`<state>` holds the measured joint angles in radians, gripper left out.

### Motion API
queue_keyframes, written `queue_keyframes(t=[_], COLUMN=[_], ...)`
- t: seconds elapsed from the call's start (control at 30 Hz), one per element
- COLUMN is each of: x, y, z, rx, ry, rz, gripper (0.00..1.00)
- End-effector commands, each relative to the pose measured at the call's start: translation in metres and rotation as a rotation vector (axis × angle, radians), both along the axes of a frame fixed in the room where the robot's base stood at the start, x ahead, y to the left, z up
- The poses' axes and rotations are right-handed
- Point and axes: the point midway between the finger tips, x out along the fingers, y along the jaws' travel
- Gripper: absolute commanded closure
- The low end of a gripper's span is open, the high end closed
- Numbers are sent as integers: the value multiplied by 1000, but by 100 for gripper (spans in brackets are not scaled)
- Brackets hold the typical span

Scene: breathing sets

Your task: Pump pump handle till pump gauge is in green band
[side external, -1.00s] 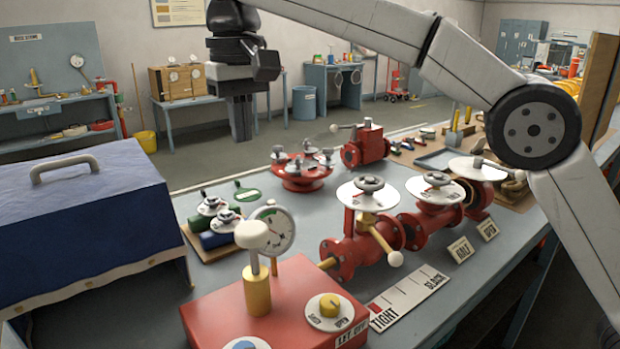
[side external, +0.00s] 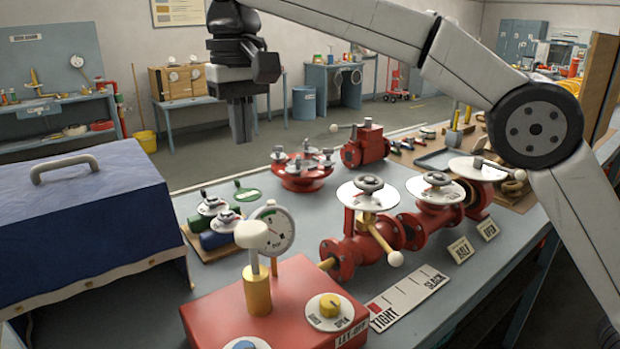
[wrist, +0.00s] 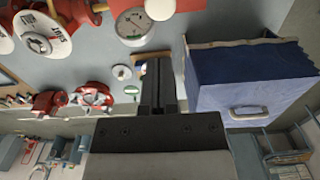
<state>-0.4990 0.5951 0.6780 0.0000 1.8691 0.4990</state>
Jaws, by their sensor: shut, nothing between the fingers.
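The red pump box (side external: 262,303) sits at the front of the bench. Its pump handle, a white knob (side external: 251,234) on a rod, stands raised above a yellow collar. In the wrist view the knob (wrist: 160,8) is at the top edge. The round white pump gauge (side external: 275,229) stands just behind the handle and also shows in the wrist view (wrist: 132,27). Its needle is too small to read surely against the green band. My gripper (side external: 241,139) is shut and empty, pointing down, high above the bench and apart from the handle. Its fingers (wrist: 158,62) show in the wrist view.
A blue covered box (side external: 80,225) with a grey handle stands left of the pump. Red valves with white discs (side external: 367,195) stand to its right. Small green and blue cylinders (side external: 215,222) lie behind the gauge. A yellow knob (side external: 330,306) sits on the pump box.

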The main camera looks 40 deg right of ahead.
Motion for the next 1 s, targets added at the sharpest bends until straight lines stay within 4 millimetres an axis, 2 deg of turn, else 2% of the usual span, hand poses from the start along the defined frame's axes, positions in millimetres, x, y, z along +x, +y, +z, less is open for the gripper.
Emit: queue_keyframes(t=[0.57, 1.0], x=[-1, -1], y=[-1, -1], z=[-43, -93], rx=[-1, -1], ry=[1, 2], rz=[0, 0], gripper=[100, 100])
